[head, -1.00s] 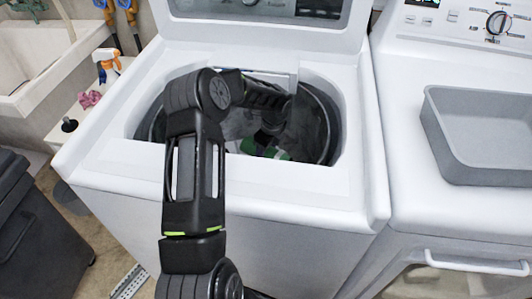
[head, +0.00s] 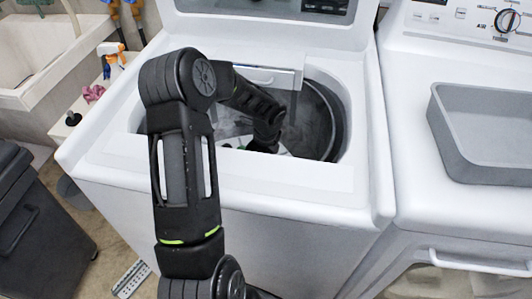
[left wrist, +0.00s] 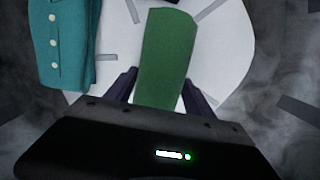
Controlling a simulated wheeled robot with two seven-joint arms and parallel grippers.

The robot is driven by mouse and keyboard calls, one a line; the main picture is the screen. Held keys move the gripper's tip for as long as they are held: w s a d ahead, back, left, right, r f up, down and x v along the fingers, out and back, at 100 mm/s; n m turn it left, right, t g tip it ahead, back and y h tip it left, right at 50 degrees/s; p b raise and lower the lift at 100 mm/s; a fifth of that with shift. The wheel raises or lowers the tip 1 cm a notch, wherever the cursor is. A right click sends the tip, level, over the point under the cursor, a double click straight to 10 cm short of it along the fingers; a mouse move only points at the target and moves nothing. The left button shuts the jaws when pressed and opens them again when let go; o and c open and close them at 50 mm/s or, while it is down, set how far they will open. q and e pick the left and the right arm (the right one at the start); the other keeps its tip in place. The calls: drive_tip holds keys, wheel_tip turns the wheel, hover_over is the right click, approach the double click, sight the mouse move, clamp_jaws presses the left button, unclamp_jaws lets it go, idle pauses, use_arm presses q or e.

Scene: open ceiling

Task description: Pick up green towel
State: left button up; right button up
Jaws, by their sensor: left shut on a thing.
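The green towel (left wrist: 165,55) stands up between the two fingers of my left gripper (left wrist: 158,88) in the left wrist view. The gripper is shut on it. Behind the towel is the pale round bottom of the washer drum (left wrist: 225,45). In the head view my left arm reaches down into the open top-load washer (head: 330,185), and the fingers and most of the towel are hidden inside. My right gripper is in neither current view.
A teal buttoned garment (left wrist: 62,45) lies in the drum left of the towel. The drum wall (head: 325,120) and the washer's front rim surround my arm. A grey bin (head: 480,135) sits on the machine to the right. A spray bottle (head: 112,58) stands at left.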

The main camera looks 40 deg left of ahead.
use_arm(q)
wheel_tip(320, 180, up, 14)
drive_tip(key=p, duration=0.1)
drive_tip(key=shift+d+f, duration=0.1)
drive_tip(key=shift+d, duration=0.05)
idle(0.6)
